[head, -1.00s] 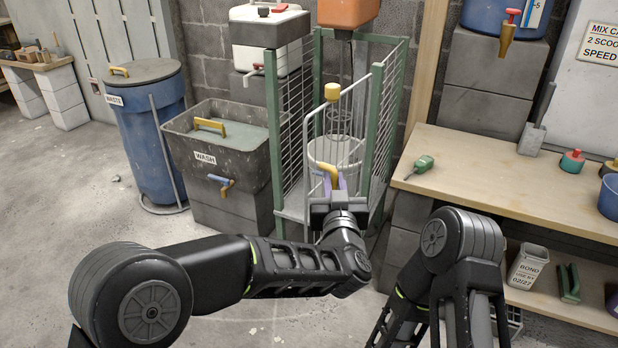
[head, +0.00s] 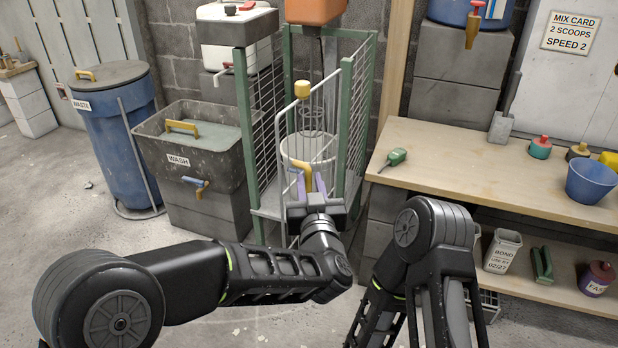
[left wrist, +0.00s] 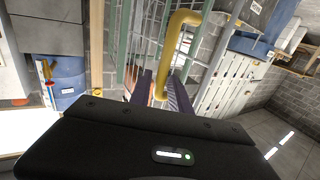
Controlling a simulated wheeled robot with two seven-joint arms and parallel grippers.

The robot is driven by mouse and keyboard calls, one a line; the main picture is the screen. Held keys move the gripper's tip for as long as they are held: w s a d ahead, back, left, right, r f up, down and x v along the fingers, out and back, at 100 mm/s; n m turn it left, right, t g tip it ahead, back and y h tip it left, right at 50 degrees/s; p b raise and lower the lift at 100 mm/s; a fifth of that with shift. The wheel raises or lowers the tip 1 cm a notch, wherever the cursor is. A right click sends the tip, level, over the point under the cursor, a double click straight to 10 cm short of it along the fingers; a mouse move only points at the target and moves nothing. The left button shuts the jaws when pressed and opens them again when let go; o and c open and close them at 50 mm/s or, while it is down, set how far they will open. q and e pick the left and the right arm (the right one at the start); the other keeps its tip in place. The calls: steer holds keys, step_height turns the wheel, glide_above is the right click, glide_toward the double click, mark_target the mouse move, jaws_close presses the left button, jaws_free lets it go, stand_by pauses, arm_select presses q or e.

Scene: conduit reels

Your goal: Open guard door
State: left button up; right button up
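The guard door (head: 327,148) is the wire-mesh front panel of the green-posted cage. It stands swung outward toward me from the right post, with a gap at its left edge. My right gripper is not visible.
A white bucket (head: 308,148) stands inside the cage. The grey wash tub (head: 205,130) and blue waste bin (head: 115,130) stand left of it. The workbench (head: 450,165) with a green-handled tool (head: 395,157) is at the right.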

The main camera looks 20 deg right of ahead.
arm_select(q)
steer(key=s, duration=0.3)
steer(key=s+a, duration=0.1)
steer(key=s, duration=0.1)
steer(key=shift+s+p, duration=0.35)
steer(key=shift+s, duration=0.05)
